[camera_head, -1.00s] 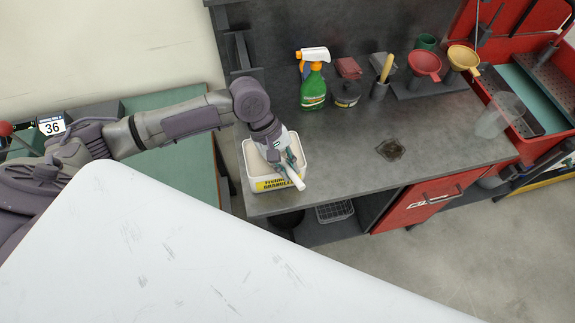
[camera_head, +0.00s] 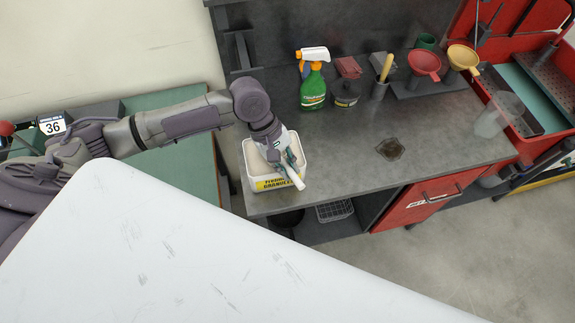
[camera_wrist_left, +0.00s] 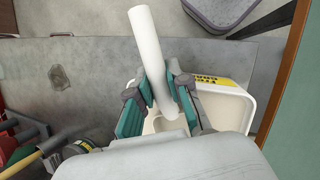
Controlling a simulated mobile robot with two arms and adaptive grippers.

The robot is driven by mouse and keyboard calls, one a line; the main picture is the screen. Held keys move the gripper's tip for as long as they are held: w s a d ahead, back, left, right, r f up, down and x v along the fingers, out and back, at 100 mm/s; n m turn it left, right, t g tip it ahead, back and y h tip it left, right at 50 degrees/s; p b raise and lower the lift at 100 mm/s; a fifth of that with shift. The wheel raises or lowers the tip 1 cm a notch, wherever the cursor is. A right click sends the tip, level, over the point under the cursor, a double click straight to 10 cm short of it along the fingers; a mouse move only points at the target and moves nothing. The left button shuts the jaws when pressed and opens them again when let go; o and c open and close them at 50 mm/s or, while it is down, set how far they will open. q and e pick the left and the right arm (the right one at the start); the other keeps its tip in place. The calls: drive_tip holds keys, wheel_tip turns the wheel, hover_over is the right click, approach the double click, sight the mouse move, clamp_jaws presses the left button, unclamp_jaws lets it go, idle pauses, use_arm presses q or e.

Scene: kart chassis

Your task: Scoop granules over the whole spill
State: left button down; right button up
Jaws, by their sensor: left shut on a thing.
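The granule tub (camera_head: 270,184), white with a yellow label, stands at the left front corner of the grey bench. My left gripper (camera_head: 287,163) is over the tub, shut on the white handle of a scoop (camera_head: 296,179). In the left wrist view the gripper (camera_wrist_left: 160,98) holds the pale scoop handle (camera_wrist_left: 147,45), with the tub (camera_wrist_left: 238,105) behind it. The scoop's bowl is mostly hidden inside the tub. A dark spill (camera_head: 391,149) lies on the bench to the right. My right gripper is not in view.
A green spray bottle (camera_head: 313,86), a dark tin (camera_head: 346,93), a yellow-handled brush (camera_head: 386,68) and red and yellow funnels (camera_head: 424,64) stand along the back. A clear beaker (camera_head: 490,122) is at the right. The bench between tub and spill is clear.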

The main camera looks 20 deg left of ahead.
sight(288, 166)
use_arm(q)
drive_tip(key=shift+r+p, duration=1.45)
drive_tip(key=shift+p, duration=0.35)
wheel_tip(288, 166, up, 2)
drive_tip(key=shift+p, duration=0.6)
drive_tip(key=shift+r, duration=1.05)
